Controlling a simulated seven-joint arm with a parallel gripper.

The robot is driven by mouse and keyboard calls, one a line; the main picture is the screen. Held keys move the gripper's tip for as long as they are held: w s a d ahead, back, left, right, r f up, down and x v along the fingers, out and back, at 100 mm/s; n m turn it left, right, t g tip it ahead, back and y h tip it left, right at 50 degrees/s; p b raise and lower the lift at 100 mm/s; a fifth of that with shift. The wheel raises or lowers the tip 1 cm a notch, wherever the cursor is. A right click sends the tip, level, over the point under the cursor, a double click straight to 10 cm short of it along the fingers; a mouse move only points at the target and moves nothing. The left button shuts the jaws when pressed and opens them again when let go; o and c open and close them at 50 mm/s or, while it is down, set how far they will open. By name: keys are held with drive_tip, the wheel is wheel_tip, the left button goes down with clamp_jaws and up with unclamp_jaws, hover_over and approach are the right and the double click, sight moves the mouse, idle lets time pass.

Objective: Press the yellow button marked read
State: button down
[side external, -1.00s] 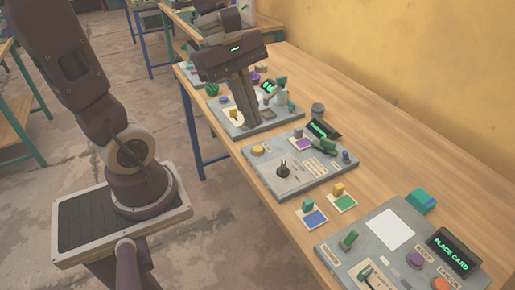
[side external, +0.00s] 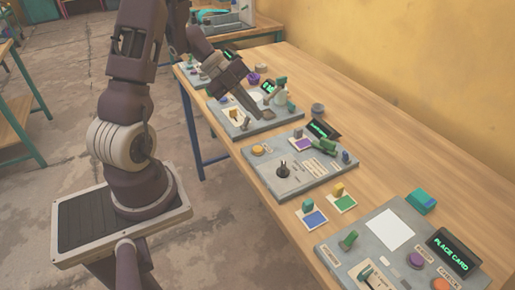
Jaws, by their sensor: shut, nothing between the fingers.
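A round yellow button (side external: 258,150) sits at the left corner of the middle grey panel (side external: 300,180). Another yellow piece (side external: 235,114) sits on a pale patch of the farther grey panel (side external: 225,124). The lettering beside both is too small to read, so I cannot tell which is marked read. My gripper (side external: 258,115) is shut and empty. It slants down to the right over the farther panel, right of the yellow piece and apart from it, with its fingertips low near the panel's front right part. I cannot tell whether the tips touch anything.
The middle panel carries a black joystick (side external: 283,171), a green handle (side external: 325,146) and a small display (side external: 323,129). A near panel has a "PLACE CARD" display (side external: 453,252). Blue (side external: 314,218) and green (side external: 343,202) cards lie between them. Table wood behind the panels is mostly clear.

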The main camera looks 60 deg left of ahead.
sight(254, 147)
drive_tip(key=shift+f, duration=4.4)
drive_tip(key=shift+f, duration=0.4)
drive_tip(key=shift+f, duration=0.4)
drive_tip(key=shift+r, duration=0.85)
drive_tip(key=shift+r, duration=2.45)
